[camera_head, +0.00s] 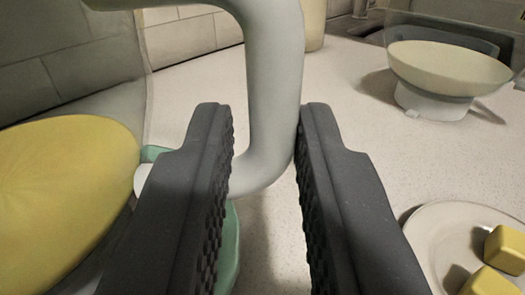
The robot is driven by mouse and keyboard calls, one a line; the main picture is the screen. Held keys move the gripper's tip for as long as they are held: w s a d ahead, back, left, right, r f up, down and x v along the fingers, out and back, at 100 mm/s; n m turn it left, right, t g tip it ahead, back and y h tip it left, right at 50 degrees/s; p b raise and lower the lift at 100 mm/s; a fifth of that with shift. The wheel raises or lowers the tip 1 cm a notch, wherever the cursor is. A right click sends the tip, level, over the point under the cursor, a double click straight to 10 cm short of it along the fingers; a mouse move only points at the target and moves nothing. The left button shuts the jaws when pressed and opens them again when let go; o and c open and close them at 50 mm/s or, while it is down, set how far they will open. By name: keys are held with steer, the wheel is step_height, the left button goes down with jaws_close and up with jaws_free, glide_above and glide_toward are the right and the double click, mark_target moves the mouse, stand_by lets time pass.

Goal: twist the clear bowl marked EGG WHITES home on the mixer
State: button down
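A clear-walled bowl (140,80) fills the left side, with a round yellow surface (65,185) showing inside it. A thick pale grey handle (272,70) curves out from the bowl's side, down and back towards it. My gripper (267,110) is open, with one dark ribbed finger on each side of the handle. A gap shows between the handle and the left finger. The handle's edge lines up with the right finger, but I cannot tell whether they touch. Part of a green base (230,245) shows low behind the left finger. No EGG WHITES marking shows, and I cannot make out the mixer.
A wide cream dish on a white stand (450,70) is at the back right. A plate (435,235) with yellow cubes (505,248) lies at the right, close to the right finger. A cream cylinder (313,22) stands at the back. Speckled counter (345,90) lies clear between them.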

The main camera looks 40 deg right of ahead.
steer(key=shift+a+g+p, duration=0.25)
steer(key=shift+g+p, duration=0.05)
steer(key=shift+p, duration=0.35)
steer(key=shift+s+a+f+m+g+h+p, duration=0.25)
steer(key=shift+s+a+m+g+h+p, duration=0.3)
steer(key=shift+p, duration=1.3)
steer(key=shift+a+r+m+g+h+p, duration=0.1)
steer(key=shift+a+m+g+h+p, duration=0.65)
steer(key=shift+p, duration=1.15)
steer(key=shift+s+d+p, duration=0.1)
steer(key=shift+s+p, duration=0.05)
steer(key=shift+p, duration=0.15)
steer(key=shift+a+m+g+p, duration=0.3)
steer(key=shift+g+p, duration=0.2)
steer(key=shift+p, duration=0.25)
steer(key=shift+s+a+m+g+h+p, duration=0.25)
steer(key=shift+a+m+g+h+p, duration=0.45)
steer(key=shift+p, duration=0.8)
steer(key=shift+a+g+p, duration=0.2)
steer(key=shift+g+p, duration=0.35)
steer(key=shift+g, duration=0.05)
steer(key=shift+a+m+g+p, duration=0.35)
steer(key=shift+m+g+p, duration=0.05)
steer(key=shift+m+p, duration=0.1)
